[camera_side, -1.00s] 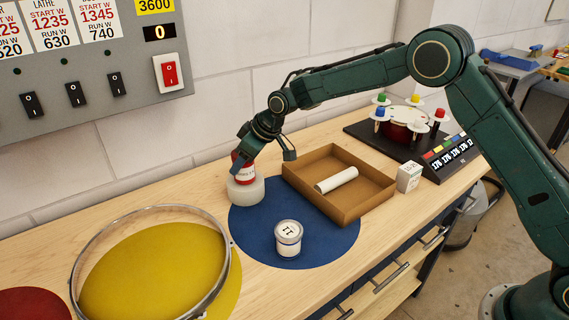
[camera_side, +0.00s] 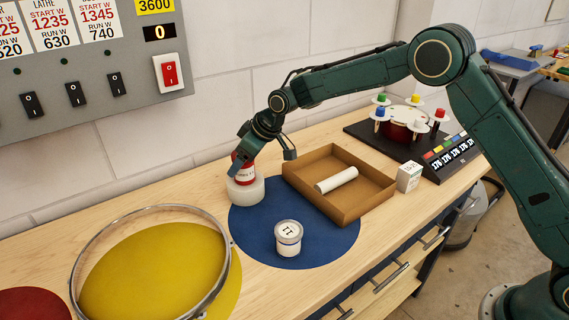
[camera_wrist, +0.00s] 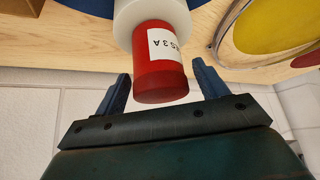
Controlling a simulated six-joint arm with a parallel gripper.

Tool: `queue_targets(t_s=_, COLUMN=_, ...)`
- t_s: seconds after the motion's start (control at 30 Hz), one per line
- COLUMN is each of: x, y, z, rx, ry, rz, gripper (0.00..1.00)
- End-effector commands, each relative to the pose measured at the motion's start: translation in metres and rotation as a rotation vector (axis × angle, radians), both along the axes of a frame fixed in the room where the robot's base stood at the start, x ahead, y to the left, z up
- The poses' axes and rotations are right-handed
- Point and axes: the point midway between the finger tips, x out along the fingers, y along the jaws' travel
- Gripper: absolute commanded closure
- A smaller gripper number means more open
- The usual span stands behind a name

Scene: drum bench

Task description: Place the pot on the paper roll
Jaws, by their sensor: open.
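A red pot (camera_side: 245,172) with a white label stands upright on a wide, pale paper roll (camera_side: 246,191) at the left edge of the blue mat. In the wrist view the red pot (camera_wrist: 160,65) points its plain red end at the camera, with the white roll (camera_wrist: 137,13) beyond it. My gripper (camera_side: 243,165) is at the pot from above. In the wrist view my gripper (camera_wrist: 161,88) is open, with one blue finger on each side of the pot's near end and visible gaps beside it. The side view partly hides the pot behind a finger.
A white tin (camera_side: 288,240) stands on the blue mat (camera_side: 330,240). A shallow cardboard tray (camera_side: 345,212) to the right holds a lying white roll (camera_side: 336,180). The switch panel (camera_side: 130,105) is behind.

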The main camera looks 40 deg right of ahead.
Motion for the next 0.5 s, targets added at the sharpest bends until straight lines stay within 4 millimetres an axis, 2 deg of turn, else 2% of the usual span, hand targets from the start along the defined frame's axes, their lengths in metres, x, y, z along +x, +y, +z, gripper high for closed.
queue_targets(t_s=0.27, x=-0.011, y=-0.008, z=0.022, rx=0.000, ry=-0.002, rz=-0.001, gripper=0.28)
queue_targets(t_s=0.5, x=-0.027, y=-0.018, z=0.052, rx=0.000, ry=-0.002, rz=-0.001, gripper=0.28)
